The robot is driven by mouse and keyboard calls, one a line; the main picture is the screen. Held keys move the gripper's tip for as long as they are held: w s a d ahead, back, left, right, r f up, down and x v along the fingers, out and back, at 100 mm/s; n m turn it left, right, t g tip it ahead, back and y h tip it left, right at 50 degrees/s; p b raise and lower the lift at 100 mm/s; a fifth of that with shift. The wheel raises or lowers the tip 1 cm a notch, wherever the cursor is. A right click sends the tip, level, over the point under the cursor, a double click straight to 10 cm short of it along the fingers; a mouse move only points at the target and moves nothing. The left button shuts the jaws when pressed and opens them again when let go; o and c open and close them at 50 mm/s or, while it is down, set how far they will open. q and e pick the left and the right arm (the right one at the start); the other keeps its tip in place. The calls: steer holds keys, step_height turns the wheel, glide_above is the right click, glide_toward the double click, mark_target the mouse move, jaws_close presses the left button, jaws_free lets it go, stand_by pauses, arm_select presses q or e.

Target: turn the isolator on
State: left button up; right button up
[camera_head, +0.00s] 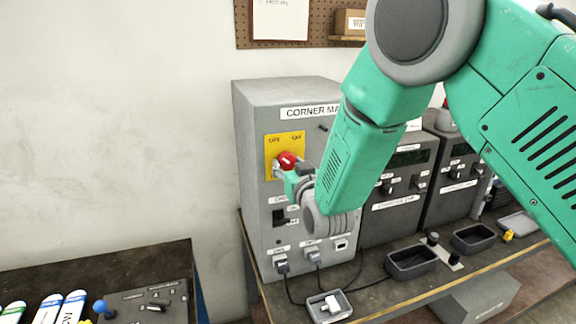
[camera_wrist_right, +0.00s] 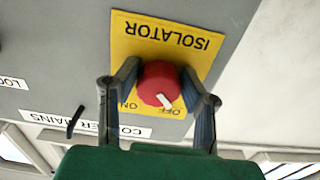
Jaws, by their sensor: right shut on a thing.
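The isolator is a red round knob (camera_head: 287,159) on a yellow plate (camera_head: 285,142), on the front of the grey corner mains cabinet (camera_head: 285,96). The wrist view shows the knob (camera_wrist_right: 155,82) close up, upside down, with the word ISOLATOR on the plate (camera_wrist_right: 135,28). A white mark on the knob lies toward the OFF lettering; ON is beside it to the left. My right gripper (camera_wrist_right: 158,76) has a finger on each side of the knob and is shut on it. In the head view my right gripper (camera_head: 284,168) partly covers the plate's lower part. My left gripper is not in view.
Dark grey units (camera_head: 400,175) stand right of the cabinet on the bench. Plugs and black cables (camera_head: 314,258) hang low on the cabinet front. Small trays (camera_head: 410,262) lie along the bench edge.

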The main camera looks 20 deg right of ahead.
steer(key=shift+d+r+m, duration=0.15)
steer(key=shift+d+m, duration=0.05)
steer(key=shift+m, duration=0.1)
steer(key=shift+a+m+b, duration=0.3)
steer(key=shift+m+b, duration=0.5)
steer(key=shift+b, duration=0.05)
steer(key=m+b, duration=0.2)
steer(key=m, duration=0.1)
steer(key=shift+w+d+m+b, duration=0.1)
steer(key=shift+m+b, duration=0.2)
steer(key=m+b, duration=0.2)
steer(key=m, duration=0.1)
steer(key=shift+m+b, duration=0.3)
steer(key=shift+b, duration=0.05)
steer(key=m+b, duration=0.3)
steer(key=m, duration=0.1)
steer(key=shift+r+m+b, duration=0.1)
steer(key=shift+m+b, duration=0.2)
steer(key=shift+b, duration=0.1)
steer(key=shift+r+m+b, duration=0.1)
steer(key=shift+m+b, duration=1.55)
steer(key=shift+m, duration=0.35)
